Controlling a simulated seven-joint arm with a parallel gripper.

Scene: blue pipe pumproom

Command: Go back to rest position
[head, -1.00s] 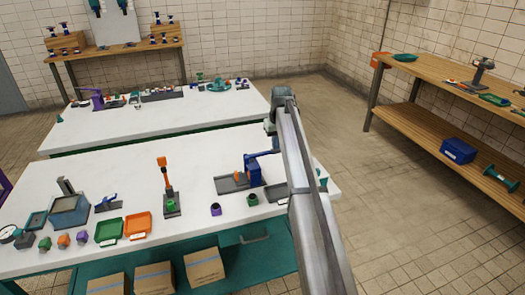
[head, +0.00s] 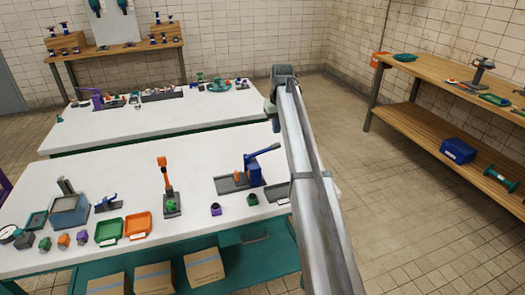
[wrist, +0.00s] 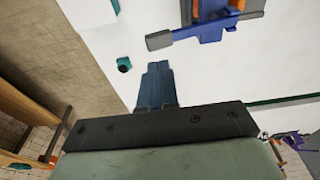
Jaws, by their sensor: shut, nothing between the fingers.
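My gripper (wrist: 155,80) shows in the wrist view with its two blue-grey fingers together and nothing between them. It is above the white table's right end. A blue lever press (head: 254,168) stands on the near white table (head: 120,235), left of my arm, on a grey base. In the wrist view the press (wrist: 209,27) lies ahead and to the right of the fingers, apart from them, with its grey-tipped lever reaching toward the left.
An orange-handled device (head: 168,185), a green tray (head: 108,231) and an orange tray (head: 138,225) stand on the near table. A wooden shelf (head: 425,135) with a blue bin (head: 458,151) is at right. Tiled floor lies clear between.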

